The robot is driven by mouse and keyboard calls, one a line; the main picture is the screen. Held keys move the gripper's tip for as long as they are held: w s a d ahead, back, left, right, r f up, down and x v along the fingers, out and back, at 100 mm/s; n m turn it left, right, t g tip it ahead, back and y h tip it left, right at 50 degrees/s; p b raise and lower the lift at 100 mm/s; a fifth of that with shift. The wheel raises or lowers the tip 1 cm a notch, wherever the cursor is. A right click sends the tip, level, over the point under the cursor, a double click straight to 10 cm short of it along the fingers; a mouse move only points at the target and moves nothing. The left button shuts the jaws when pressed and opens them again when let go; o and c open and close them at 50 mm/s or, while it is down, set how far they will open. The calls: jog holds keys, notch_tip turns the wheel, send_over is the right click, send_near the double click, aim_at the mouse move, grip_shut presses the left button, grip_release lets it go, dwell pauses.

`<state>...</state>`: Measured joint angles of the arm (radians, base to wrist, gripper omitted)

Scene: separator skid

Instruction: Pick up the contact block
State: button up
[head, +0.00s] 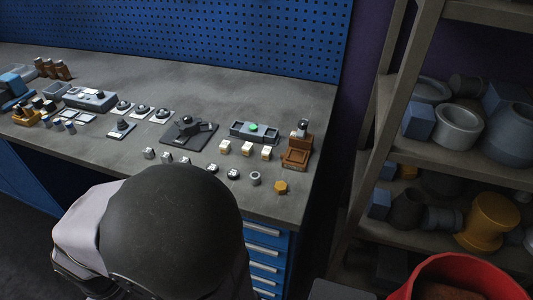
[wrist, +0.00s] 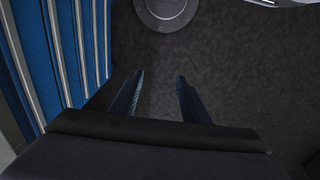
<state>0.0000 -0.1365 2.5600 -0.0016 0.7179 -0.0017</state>
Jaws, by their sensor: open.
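Several small parts stand on the grey workbench (head: 85,138) in the head view. I cannot tell for sure which is the contact block. Three small cream-topped blocks, at left (head: 225,147), middle (head: 247,149) and right (head: 266,152), stand in a row near the right end, in front of a grey tray with a green button (head: 254,128). Several small grey and black parts (head: 167,157) stand along the front edge. My gripper (wrist: 160,76) is open and empty in the wrist view, over the dark floor and away from the bench top. It is hidden in the head view.
A brown holder (head: 297,155) stands at the bench's right end, near an orange hexagonal part (head: 281,187). A blue pegboard (head: 240,30) rises behind. Blue drawers (wrist: 75,40) are left of my gripper. Shelves (head: 455,160) and a red bin (head: 455,275) are at right.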

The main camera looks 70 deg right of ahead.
jog(key=w+d+r+m+t+p, duration=0.1)
jog(key=w+d+r+m, duration=0.15)
jog(key=d, duration=0.35)
jog(key=w+d+r+m+p, duration=0.1)
jog(key=w+d+m, duration=0.25)
jog(key=d, duration=0.25)
notch_tip(320, 180, up, 6)
jog(key=m+h+p, duration=0.3)
jog(key=m+h, duration=0.1)
jog(key=m, duration=0.5)
send_over(267, 150)
jog(key=w+a, duration=1)
jog(key=a, duration=0.1)
jog(key=shift+s+a, duration=0.15)
jog(key=shift+s, duration=0.1)
jog(key=s+d+r+m+g, duration=0.1)
jog(key=s+d+r+m, duration=0.15)
jog(key=s+d, duration=0.6)
jog(key=shift+h, duration=0.3)
jog(key=shift+s+a+p+x, duration=0.15)
jog(key=shift+p+x, duration=0.5)
jog(key=shift+x, duration=0.7)
jog(key=shift+s+a+p+x, duration=0.15)
jog(key=shift+p+x, duration=0.5)
jog(key=shift+x, duration=0.7)
jog(key=shift+s+a+p+x, duration=0.15)
jog(key=shift+p+x, duration=0.5)
jog(key=shift+x, duration=0.7)
jog(key=shift+f, duration=0.15)
grip_shut()
